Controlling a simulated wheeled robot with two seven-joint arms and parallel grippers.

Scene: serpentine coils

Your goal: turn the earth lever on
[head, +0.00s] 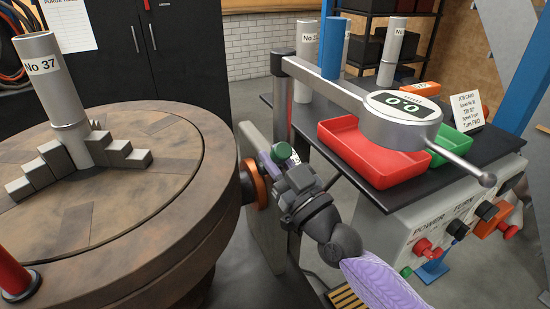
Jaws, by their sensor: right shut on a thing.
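A green knob (284,151), which looks like the end of the earth lever, shows beside the round table's right edge. No earth label can be read on it. My right gripper (280,163) comes in from the lower right on a purple arm and is shut on this lever by its knob. The gripper hides most of the lever and its pivot. An orange round part (253,184) sits just left of the gripper, on a grey upright housing (262,215). My left gripper is not in view.
A round table (110,250) with a No 37 cylinder (50,85) and stepped blocks fills the left. At right, a control box (430,235) with several knobs stands under red (370,155) and green trays. A swing-arm readout (403,105) overhangs them.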

